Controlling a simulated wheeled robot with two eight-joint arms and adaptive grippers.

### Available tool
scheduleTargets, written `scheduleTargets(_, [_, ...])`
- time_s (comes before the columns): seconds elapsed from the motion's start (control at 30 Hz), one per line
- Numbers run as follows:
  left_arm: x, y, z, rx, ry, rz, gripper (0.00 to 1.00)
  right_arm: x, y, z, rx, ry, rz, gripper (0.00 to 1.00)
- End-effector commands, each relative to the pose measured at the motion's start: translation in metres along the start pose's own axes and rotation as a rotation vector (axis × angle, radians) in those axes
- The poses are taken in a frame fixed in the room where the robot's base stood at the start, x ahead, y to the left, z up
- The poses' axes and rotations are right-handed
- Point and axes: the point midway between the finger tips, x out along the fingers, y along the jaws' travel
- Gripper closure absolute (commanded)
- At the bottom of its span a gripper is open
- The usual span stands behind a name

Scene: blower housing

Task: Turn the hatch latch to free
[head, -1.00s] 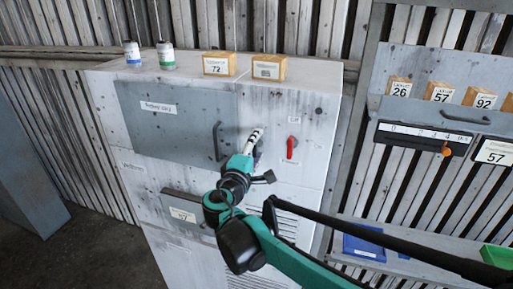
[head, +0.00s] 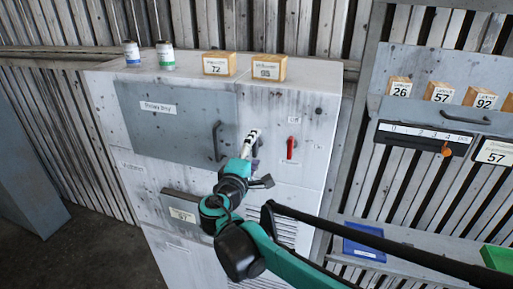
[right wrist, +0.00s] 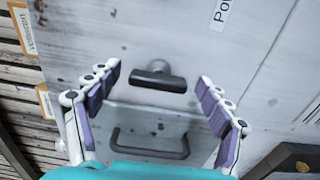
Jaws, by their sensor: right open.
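The hatch (head: 170,118) is a grey panel on the front of the white housing, with a dark bar handle (head: 217,142) at its right side. The hatch latch (right wrist: 158,76) is a black T-shaped knob in the right wrist view, its bar roughly parallel to the hatch handle (right wrist: 150,150). In the head view my gripper hides the latch. My right gripper (head: 253,138) is open at the housing front, right of the hatch handle. In the right wrist view its fingers stand on both sides of the latch, apart from it. My left gripper is not in view.
A red switch handle (head: 291,147) sits right of my gripper on the housing. Two wooden blocks (head: 218,64) (head: 268,67) and two small jars (head: 132,52) (head: 166,55) stand on top. A rack at right holds labelled blocks (head: 441,92), a blue bin (head: 364,242) and a green bin (head: 498,257).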

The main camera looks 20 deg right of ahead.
Motion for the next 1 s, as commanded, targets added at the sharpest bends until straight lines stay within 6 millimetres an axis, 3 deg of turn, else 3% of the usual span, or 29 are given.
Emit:
scheduleTargets(0.3, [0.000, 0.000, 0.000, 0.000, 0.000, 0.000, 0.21, -0.070, -0.001, -0.001, 0.000, 0.006, 0.000, 0.21])
scheduleTargets(0.5, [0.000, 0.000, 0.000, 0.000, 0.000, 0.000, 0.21, -0.098, -0.001, -0.001, 0.001, 0.003, 0.000, 0.21])
scheduleTargets(0.9, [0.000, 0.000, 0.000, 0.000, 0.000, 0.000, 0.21, -0.105, -0.001, 0.001, 0.001, 0.000, 0.000, 0.21])
scheduleTargets(1.0, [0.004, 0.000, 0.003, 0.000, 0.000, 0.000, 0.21, -0.103, -0.009, 0.005, 0.007, -0.005, -0.017, 0.21])
